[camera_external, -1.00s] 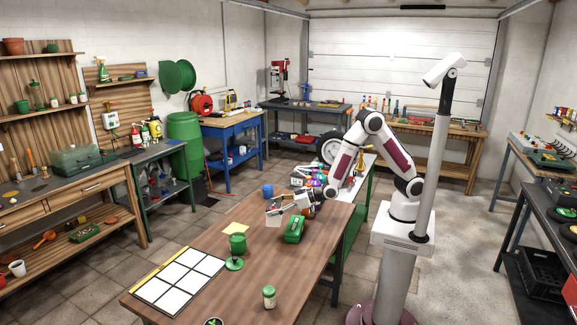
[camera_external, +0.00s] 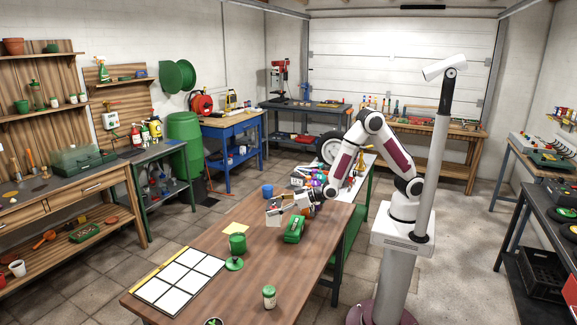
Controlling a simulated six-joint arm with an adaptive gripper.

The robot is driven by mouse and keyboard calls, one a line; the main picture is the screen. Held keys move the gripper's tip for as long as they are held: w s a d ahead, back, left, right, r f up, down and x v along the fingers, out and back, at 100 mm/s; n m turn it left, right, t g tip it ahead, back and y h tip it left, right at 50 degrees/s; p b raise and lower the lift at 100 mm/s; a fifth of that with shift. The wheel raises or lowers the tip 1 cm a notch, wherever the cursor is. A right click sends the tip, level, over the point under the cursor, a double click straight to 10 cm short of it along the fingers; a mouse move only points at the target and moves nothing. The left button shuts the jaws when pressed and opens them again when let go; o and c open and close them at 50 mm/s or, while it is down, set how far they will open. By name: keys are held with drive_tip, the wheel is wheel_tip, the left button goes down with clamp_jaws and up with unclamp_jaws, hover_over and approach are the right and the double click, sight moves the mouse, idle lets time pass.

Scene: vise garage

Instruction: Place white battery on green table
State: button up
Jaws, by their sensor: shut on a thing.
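My gripper (camera_external: 276,206) is at the far part of the wooden table and is shut on a small white block (camera_external: 273,219), which looks like the white battery. The fingers hide part of it, and I cannot tell whether it touches the tabletop. A table with green legs (camera_external: 351,237) and a light top stands behind the wooden table, partly hidden by my arm. Another green-framed table (camera_external: 136,207) with a dark top stands at the left by the wall.

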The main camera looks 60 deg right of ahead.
drive_tip(key=shift+s+f, duration=0.25)
drive_tip(key=shift+f, duration=0.15)
drive_tip(key=s, duration=0.1)
drive_tip(key=s+f, duration=0.1)
drive_tip(key=s+y, duration=0.1)
drive_tip(key=shift+d+f+n, duration=0.15)
drive_tip(key=shift+f+n, duration=0.1)
drive_tip(key=shift+n, duration=0.15)
drive_tip(key=s+r+n+g+y, duration=0.1)
drive_tip(key=s+r, duration=0.6)
drive_tip(key=r, duration=0.3)
drive_tip(key=s+d+r+n+g+y, duration=0.1)
drive_tip(key=s+r, duration=0.7)
drive_tip(key=r, duration=0.1)
drive_tip(key=shift+s+d+r+n+y, duration=0.15)
drive_tip(key=shift+d+r+n+y, duration=0.1)
drive_tip(key=shift+r+n+y, duration=0.15)
drive_tip(key=shift+f, duration=0.1)
drive_tip(key=w+d+m+t+h, duration=0.1)
drive_tip(key=w+d+m+h, duration=0.1)
drive_tip(key=d, duration=0.8)
drive_tip(key=w+d+m+t+h, duration=0.1)
drive_tip(key=w+d+m+h, duration=0.2)
drive_tip(key=w+d, duration=0.3)
drive_tip(key=w+d+m+t+h, duration=0.1)
drive_tip(key=w+d+m+h, duration=0.2)
drive_tip(key=d, duration=1.3)
drive_tip(key=shift+w+h, duration=0.4)
drive_tip(key=shift+h, duration=0.1)
